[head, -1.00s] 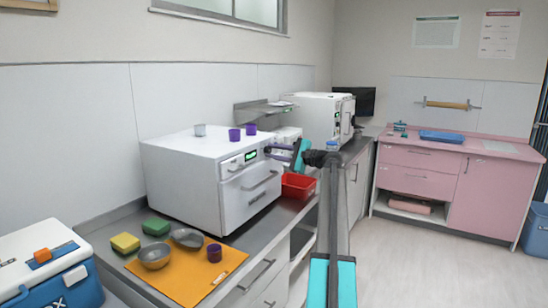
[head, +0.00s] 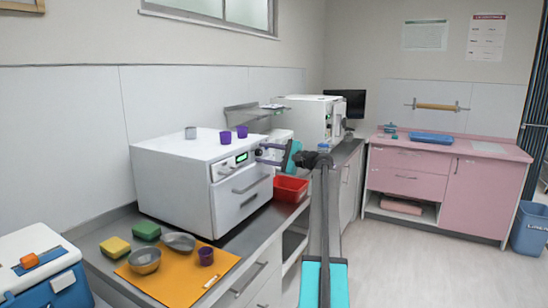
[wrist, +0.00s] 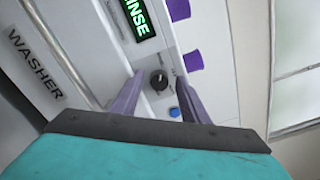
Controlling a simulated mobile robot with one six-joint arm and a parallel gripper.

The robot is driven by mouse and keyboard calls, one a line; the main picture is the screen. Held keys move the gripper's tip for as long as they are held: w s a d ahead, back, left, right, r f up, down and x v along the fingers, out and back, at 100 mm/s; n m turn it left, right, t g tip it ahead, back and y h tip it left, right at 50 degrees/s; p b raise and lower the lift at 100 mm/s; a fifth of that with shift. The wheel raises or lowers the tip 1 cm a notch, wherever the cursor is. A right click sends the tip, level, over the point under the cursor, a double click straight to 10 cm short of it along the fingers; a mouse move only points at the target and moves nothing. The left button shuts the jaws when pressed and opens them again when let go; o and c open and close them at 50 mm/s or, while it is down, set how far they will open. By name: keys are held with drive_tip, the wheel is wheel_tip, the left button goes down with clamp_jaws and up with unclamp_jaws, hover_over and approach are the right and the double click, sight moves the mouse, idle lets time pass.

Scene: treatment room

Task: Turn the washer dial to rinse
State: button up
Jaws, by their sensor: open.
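The washer (head: 175,180) is a white boxy machine on the grey counter, its front facing right. Its lit green display (wrist: 137,18) shows "INSE" in the wrist view, the first letter cut off, which fits "RINSE". The black round dial (wrist: 159,79) sits below the display, with a blue button (wrist: 174,112) beside it. My gripper (wrist: 160,88) is open, its two purple-grey fingers on either side of the dial with visible gaps. In the head view my gripper (head: 266,155) is at the washer's control panel, and the dial is hidden there.
Bowls and a purple cup lie on an orange mat (head: 190,285) in front. Floor to the right is clear.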

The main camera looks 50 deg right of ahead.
drive_tip(key=shift+m+p, duration=0.5)
